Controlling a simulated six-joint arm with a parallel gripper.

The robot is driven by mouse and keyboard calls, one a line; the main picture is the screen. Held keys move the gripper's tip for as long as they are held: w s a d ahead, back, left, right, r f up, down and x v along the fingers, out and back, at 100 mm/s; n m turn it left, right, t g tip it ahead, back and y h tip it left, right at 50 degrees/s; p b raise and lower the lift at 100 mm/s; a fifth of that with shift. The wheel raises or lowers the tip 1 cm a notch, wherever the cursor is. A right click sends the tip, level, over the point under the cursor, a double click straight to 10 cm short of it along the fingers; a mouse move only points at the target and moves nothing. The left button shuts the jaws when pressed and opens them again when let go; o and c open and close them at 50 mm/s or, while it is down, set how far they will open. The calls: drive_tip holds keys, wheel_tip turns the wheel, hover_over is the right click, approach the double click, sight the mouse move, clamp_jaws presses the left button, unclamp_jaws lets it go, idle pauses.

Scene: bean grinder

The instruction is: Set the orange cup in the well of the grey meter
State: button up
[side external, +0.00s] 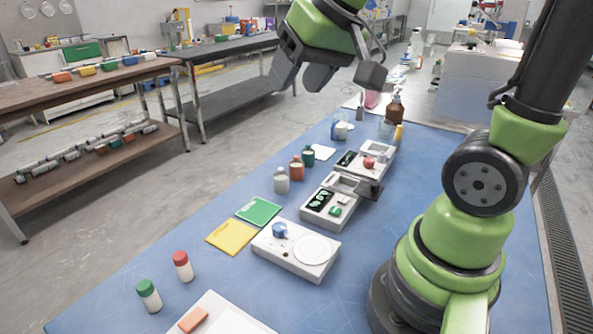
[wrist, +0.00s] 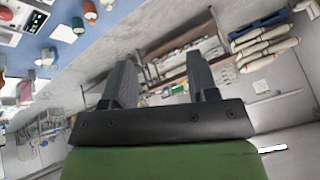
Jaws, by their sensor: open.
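My gripper (side external: 325,78) is high above the far part of the blue table, open, with nothing between its fingers. In the wrist view my gripper (wrist: 160,65) also shows two spread, empty fingers. A small orange container (side external: 297,169), likely the orange cup, stands upright between a dark green one (side external: 308,156) and a whitish one (side external: 281,180). A light grey unit with a dark display (side external: 327,207) stands to its right; a similar one (side external: 365,160) is farther back. I cannot tell which is the grey meter, or make out its well.
A white unit with a round plate (side external: 294,250) stands nearer the camera. Yellow (side external: 231,237) and green (side external: 259,211) pads lie beside it. Red-capped (side external: 182,266) and green-capped (side external: 149,295) bottles stand at front left. A brown bottle (side external: 395,108) stands at the far end.

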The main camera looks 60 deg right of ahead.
drive_tip(key=w+d+f+g+h, duration=0.1)
drive_tip(key=w+d+f, duration=0.6)
drive_tip(key=w+d, duration=0.15)
drive_tip(key=g+h, duration=0.1)
approach(298, 157)
drive_tip(key=w+f, duration=0.1)
drive_tip(key=x, duration=0.4)
drive_tip(key=shift+d+f, duration=0.3)
drive_tip(key=shift+f, duration=0.05)
drive_tip(key=shift+x, duration=2.9)
drive_tip(key=shift+s+a, duration=0.1)
drive_tip(key=shift+a, duration=0.1)
drive_tip(key=c, duration=0.8)
